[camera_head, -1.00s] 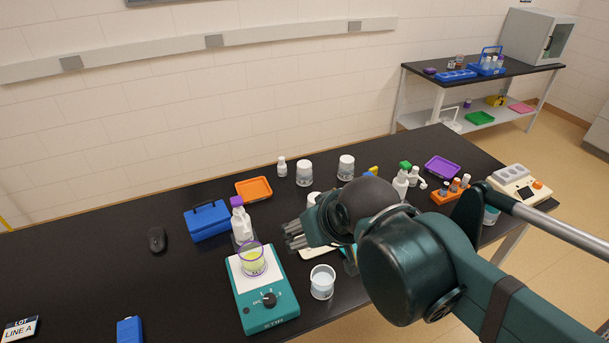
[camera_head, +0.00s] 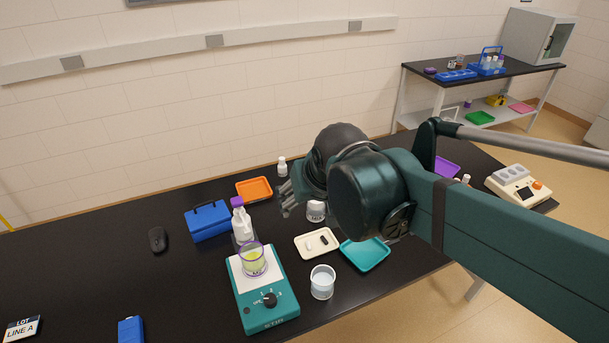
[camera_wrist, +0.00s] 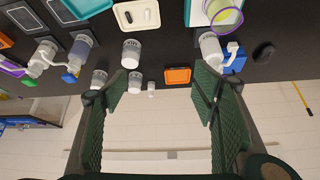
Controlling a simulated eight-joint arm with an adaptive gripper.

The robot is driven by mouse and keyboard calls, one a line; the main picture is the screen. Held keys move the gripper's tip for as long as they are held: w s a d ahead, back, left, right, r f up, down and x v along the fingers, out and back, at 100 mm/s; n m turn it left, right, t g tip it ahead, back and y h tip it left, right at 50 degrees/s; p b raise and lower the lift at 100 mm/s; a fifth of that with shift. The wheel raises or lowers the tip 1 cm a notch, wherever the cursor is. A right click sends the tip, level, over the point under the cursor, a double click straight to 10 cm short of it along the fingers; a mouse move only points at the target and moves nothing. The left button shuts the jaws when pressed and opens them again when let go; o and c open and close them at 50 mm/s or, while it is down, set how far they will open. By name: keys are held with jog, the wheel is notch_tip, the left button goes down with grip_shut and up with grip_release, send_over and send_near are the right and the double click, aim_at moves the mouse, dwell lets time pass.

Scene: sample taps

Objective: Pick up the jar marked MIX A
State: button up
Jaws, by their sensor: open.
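My gripper (camera_head: 286,200) is open and empty above the black table, near the orange tray. A white-capped jar (camera_head: 316,210) stands just right of the fingers, partly beside my arm. It also shows in the wrist view (camera_wrist: 131,53). Two similar jars (camera_wrist: 99,79) (camera_wrist: 135,82) stand farther back, hidden behind my arm in the head view.
A small white bottle (camera_head: 282,167) and an orange tray (camera_head: 254,188) stand at the back. A purple-capped bottle (camera_head: 241,224), a stirrer (camera_head: 262,300) with a beaker, a cream tray (camera_head: 317,243), a teal tray (camera_head: 365,254) and a clear beaker (camera_head: 322,282) stand nearer. The table's left is mostly clear.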

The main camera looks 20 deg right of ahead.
jog(key=w+d+f+m+g+h+p, duration=0.1)
jog(key=w+d+f+m, duration=0.15)
jog(key=w, duration=0.85)
jog(key=w+d+f+m+g, duration=0.1)
jog(key=w+d, duration=0.3)
jog(key=w, duration=0.7)
jog(key=shift+w+d+f+m+g+h+p, duration=0.3)
jog(key=shift+w+d+f+m, duration=0.75)
jog(key=shift+w+f, duration=1.8)
jog(key=shift+w+d+f+m+g+h+p, duration=0.15)
jog(key=shift+w+d+f+m+h+p, duration=0.2)
jog(key=shift+w+d+f, duration=1.9)
jog(key=shift+w+d+f+m+g+h+p, duration=0.2)
jog(key=shift+w+d+f+m, duration=0.55)
jog(key=shift+w+f, duration=2.7)
jog(key=shift+r, duration=0.1)
jog(key=shift+x, duration=1.3)
jog(key=shift+x, duration=2.6)
